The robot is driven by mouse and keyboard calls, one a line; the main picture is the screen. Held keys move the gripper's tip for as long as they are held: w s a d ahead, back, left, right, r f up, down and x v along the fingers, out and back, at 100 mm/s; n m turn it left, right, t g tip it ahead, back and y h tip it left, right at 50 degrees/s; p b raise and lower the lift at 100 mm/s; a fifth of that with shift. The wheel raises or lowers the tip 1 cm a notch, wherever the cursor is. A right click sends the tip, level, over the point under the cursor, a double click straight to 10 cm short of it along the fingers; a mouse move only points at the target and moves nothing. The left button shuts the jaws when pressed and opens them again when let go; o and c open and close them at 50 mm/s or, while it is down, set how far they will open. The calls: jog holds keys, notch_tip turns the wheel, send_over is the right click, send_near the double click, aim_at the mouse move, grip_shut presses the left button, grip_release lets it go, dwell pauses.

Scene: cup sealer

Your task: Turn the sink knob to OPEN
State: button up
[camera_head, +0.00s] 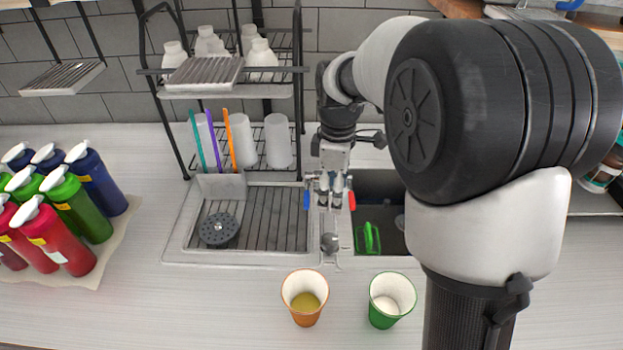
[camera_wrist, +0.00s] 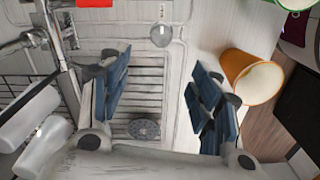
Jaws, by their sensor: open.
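The sink (camera_head: 377,190) is right of the drying tray. A red handle (camera_head: 351,200) and a blue handle (camera_head: 306,200) show on either side of my gripper (camera_head: 330,196). The red one also shows at the top edge of the wrist view (camera_wrist: 95,3). A grey round piece (camera_head: 329,242) sits at the front of the strip between tray and sink; it also shows in the wrist view (camera_wrist: 161,33). I cannot tell which is the sink knob. My gripper (camera_wrist: 160,95) is open and empty, its two blue-padded fingers apart. It partly hides the metal faucet (camera_wrist: 30,40).
An orange cup (camera_head: 304,297) and a green cup (camera_head: 391,299) stand on the counter in front. A rack (camera_head: 297,150) with white cups and bottles stands behind the drying tray (camera_head: 262,217). A green object (camera_head: 368,238) lies in the sink. Several colored bottles (camera_head: 60,245) stand left.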

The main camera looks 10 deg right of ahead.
aim_at(330, 239)
notch_tip(330, 239, down, 17)
jog(key=b, duration=0.4)
jog(key=shift+s+f, duration=0.15)
jog(key=shift+c, duration=0.4)
jog(key=c, duration=1)
